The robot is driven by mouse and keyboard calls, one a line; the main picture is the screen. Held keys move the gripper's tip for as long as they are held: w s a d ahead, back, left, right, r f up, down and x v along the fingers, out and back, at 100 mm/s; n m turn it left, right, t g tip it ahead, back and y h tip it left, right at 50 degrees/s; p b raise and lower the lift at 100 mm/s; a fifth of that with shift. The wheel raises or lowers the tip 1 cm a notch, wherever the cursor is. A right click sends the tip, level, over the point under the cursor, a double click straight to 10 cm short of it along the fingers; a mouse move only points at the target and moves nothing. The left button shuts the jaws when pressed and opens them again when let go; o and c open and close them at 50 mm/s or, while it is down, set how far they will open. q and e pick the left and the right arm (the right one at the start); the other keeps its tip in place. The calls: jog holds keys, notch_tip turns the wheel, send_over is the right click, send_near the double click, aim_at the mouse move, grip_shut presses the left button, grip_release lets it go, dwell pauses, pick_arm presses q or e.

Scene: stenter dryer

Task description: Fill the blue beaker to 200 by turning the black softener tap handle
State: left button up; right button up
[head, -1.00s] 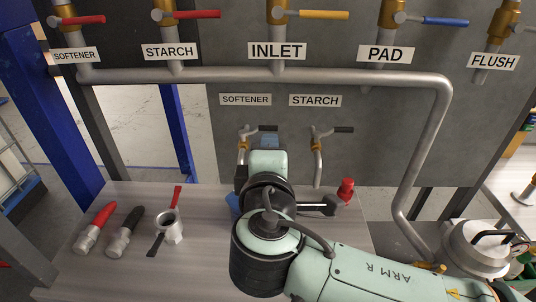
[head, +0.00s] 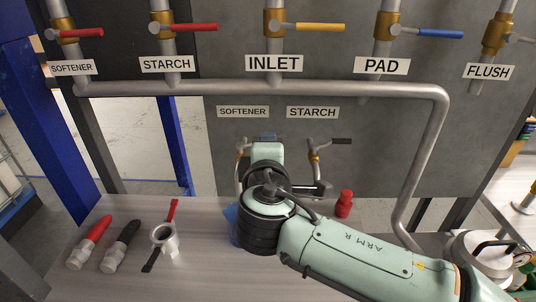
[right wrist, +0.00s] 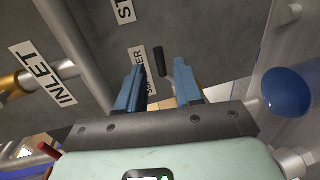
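The softener tap (head: 240,148) is on the grey panel under the small SOFTENER label (head: 243,112). Its black handle (right wrist: 159,60) shows in the right wrist view, in line with the gap between my right gripper's blue fingers (right wrist: 158,78). The fingers are apart, with no clear contact on the handle. In the head view my right gripper (head: 267,138) is at the tap and hides most of the handle. The blue beaker (head: 231,213) is on the table, mostly hidden behind my right arm. A round blue shape (right wrist: 288,92), apparently the beaker, shows in the right wrist view; its level is unreadable. My left gripper is out of view.
The starch tap (head: 315,158) is just right of the softener tap. Pipes run above.

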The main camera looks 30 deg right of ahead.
jog(key=shift+x, duration=2.75)
grip_shut()
